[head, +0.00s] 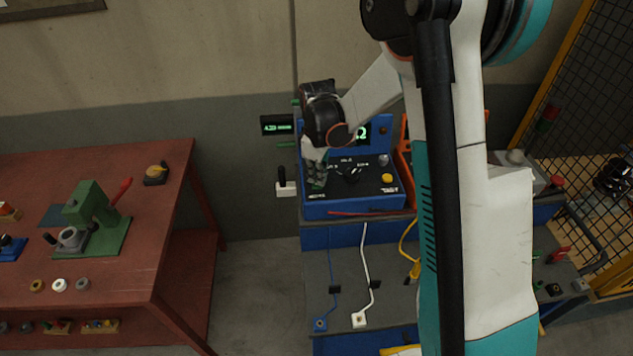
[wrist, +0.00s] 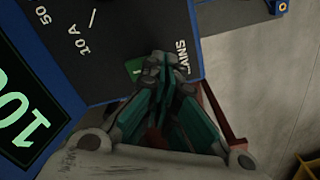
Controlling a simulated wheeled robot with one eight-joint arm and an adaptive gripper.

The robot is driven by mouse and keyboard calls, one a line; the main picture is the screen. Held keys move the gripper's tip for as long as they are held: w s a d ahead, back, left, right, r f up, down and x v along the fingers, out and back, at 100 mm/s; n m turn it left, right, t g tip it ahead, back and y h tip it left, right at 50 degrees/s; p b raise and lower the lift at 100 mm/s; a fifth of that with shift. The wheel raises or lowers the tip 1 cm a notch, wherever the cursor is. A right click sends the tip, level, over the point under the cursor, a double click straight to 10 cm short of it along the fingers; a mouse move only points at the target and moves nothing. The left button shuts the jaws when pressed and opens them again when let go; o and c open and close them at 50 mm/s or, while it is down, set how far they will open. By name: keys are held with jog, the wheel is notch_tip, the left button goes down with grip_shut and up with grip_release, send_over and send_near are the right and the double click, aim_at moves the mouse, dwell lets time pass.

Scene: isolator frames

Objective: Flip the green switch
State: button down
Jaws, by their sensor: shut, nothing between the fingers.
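A blue bench instrument (head: 350,209) with a dark sloping panel stands on the bench at the centre of the head view. My gripper (head: 317,182) is shut and empty, with its fingertips at the left part of that panel. In the wrist view, my gripper (wrist: 163,64) points at the panel beside the "MAINS" lettering. A small green part (wrist: 134,67), likely the green switch, peeks out beside the fingertips. The fingers hide most of it, so I cannot tell its position or whether they touch it.
A black knob (head: 351,175) and a yellow button (head: 387,178) sit on the same panel. White and blue leads lie on the grey bench top (head: 345,272) in front. A red table (head: 130,240) with a green press (head: 88,222) stands at left, with a floor gap between.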

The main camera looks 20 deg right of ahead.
jog(key=shift+f+b, duration=0.65)
jog(key=shift+f, duration=0.15)
dwell(0.4)
jog(key=shift+r, duration=0.1)
jog(key=shift+r+p, duration=1.8)
jog(key=shift+r, duration=1.6)
jog(key=shift+s+r+b, duration=0.3)
jog(key=shift+b, duration=0.15)
jog(key=s+r+m+t+b, duration=0.2)
jog(key=s+r+m+b, duration=0.15)
jog(key=s, duration=0.25)
jog(key=s+f+m+t+b, duration=0.2)
jog(key=s+b, duration=0.4)
jog(key=s, duration=0.3)
jog(key=s+f+m+t+b, duration=0.2)
jog(key=s+b, duration=0.4)
jog(key=s, duration=0.3)
jog(key=shift+s+f+m+t+b, duration=0.4)
jog(key=shift+m+t, duration=0.1)
jog(key=shift+m, duration=0.65)
